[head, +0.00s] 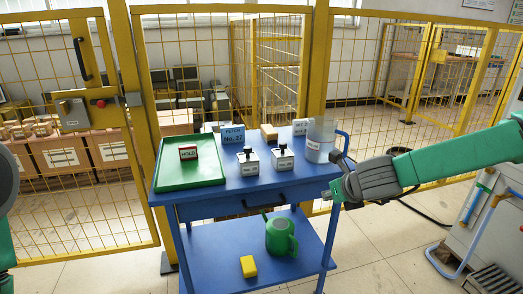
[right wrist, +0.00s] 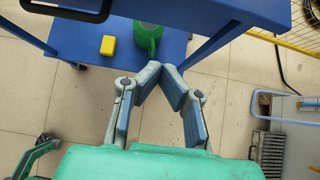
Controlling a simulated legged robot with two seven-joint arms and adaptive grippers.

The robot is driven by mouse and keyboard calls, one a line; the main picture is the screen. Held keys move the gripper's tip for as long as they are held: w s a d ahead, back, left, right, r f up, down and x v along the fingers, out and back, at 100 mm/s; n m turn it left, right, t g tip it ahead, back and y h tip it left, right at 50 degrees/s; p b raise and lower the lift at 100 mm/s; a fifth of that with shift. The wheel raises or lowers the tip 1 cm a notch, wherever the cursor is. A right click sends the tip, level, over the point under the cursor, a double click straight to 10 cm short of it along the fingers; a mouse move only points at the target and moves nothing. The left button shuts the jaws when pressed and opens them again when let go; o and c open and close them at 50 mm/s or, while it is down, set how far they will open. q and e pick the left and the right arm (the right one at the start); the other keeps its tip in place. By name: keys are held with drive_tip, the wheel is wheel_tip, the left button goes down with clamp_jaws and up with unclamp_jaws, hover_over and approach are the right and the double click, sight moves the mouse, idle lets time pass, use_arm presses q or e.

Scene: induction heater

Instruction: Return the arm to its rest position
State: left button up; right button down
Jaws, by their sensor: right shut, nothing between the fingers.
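My right arm comes in from the right in the head view. My right gripper (head: 333,193) is at the right front corner of the blue cart (head: 238,196), in front of it in the picture. In the right wrist view its fingertips (right wrist: 163,72) come together, with nothing between them. I cannot tell from the head view how far it is from the cart. Part of my left arm (head: 5,235) shows at the left edge of the head view; its gripper is not seen there.
The cart's top bears a green tray (head: 192,179) with a red-framed sign, a blue box (head: 233,134), two white blocks with black knobs and a clear container (head: 319,152). Its lower shelf holds a green watering can (head: 281,237) and a yellow block (head: 248,267). Yellow fencing stands behind.

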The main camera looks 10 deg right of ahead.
drive_tip(key=s+a+f+n+g+p, duration=0.1)
drive_tip(key=s+a+f+n+g, duration=0.1)
drive_tip(key=s+a+f+n, duration=0.4)
drive_tip(key=s+a+f+n+g, duration=0.1)
drive_tip(key=s+a+f+n, duration=0.1)
drive_tip(key=s+f+n, duration=0.7)
drive_tip(key=s+d+f+n+g, duration=0.2)
drive_tip(key=s+n, duration=0.8)
drive_tip(key=s, duration=0.1)
drive_tip(key=s+d+f+n+g+p, duration=0.1)
drive_tip(key=s+d+f+n+g, duration=0.2)
drive_tip(key=s+n, duration=0.8)
drive_tip(key=shift+s, duration=0.65)
